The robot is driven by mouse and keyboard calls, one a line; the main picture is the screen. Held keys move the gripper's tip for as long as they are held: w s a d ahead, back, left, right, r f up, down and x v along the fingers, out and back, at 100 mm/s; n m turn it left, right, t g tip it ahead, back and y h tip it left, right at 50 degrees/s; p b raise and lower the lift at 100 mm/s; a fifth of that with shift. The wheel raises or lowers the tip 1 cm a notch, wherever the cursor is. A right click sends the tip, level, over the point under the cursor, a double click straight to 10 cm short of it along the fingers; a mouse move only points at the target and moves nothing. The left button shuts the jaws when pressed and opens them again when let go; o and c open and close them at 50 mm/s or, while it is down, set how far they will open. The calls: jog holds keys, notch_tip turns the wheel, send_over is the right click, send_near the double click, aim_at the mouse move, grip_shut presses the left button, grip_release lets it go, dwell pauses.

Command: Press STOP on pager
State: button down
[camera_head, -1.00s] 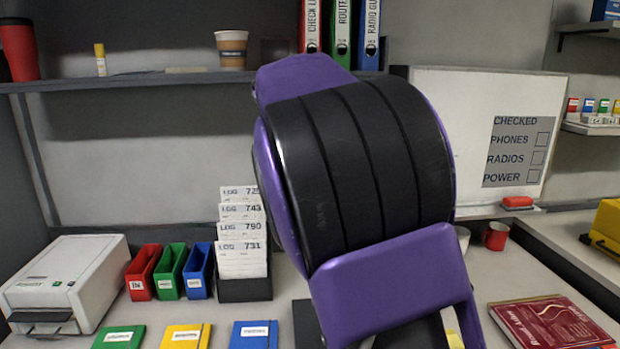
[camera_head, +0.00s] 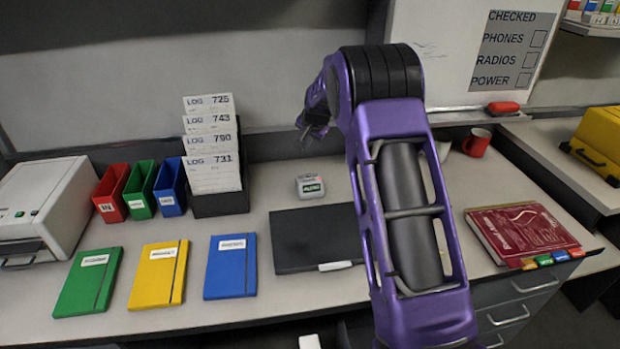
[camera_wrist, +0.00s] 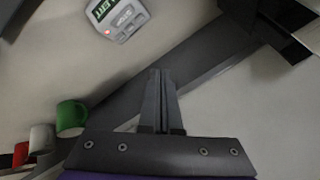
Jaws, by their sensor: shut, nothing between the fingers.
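The pager (camera_head: 310,187) is a small light-grey box with a green display, lying on the desk behind the dark pad in the head view. In the wrist view the pager (camera_wrist: 118,17) is at the top, with its green screen, a small red light and a grey button whose lettering is too small to read surely. My gripper (camera_head: 303,134) is in the air above and behind the pager, near the back wall. In the wrist view my gripper's fingers (camera_wrist: 160,72) are together and empty, apart from the pager.
A dark pad (camera_head: 310,240) lies in front of the pager. A log card holder (camera_head: 221,203) stands left of it. Green, yellow and blue (camera_head: 230,267) notebooks lie front left. A red mug (camera_head: 477,142) and a red binder (camera_head: 525,232) are at right. Desk around the pager is clear.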

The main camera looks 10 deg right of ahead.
aim_at(308, 180)
jog(key=shift+f, duration=0.1)
jog(key=f+b, duration=0.2)
jog(key=s+f+b, duration=0.1)
jog(key=f+b, duration=0.1)
jog(key=f, duration=0.1)
jog(key=f+b, duration=0.2)
jog(key=f, duration=0.1)
jog(key=shift+s+d, duration=0.1)
jog(key=shift+s, duration=0.1)
jog(key=shift+f, duration=0.2)
jog(key=shift+s+f, duration=0.1)
dwell(1.8)
jog(key=shift+f, duration=0.35)
jog(key=shift+s+f, duration=0.1)
jog(key=shift+f, duration=0.2)
dwell(0.5)
jog(key=shift+r, duration=0.75)
jog(key=shift+r+p, duration=0.15)
jog(key=shift+p, duration=0.2)
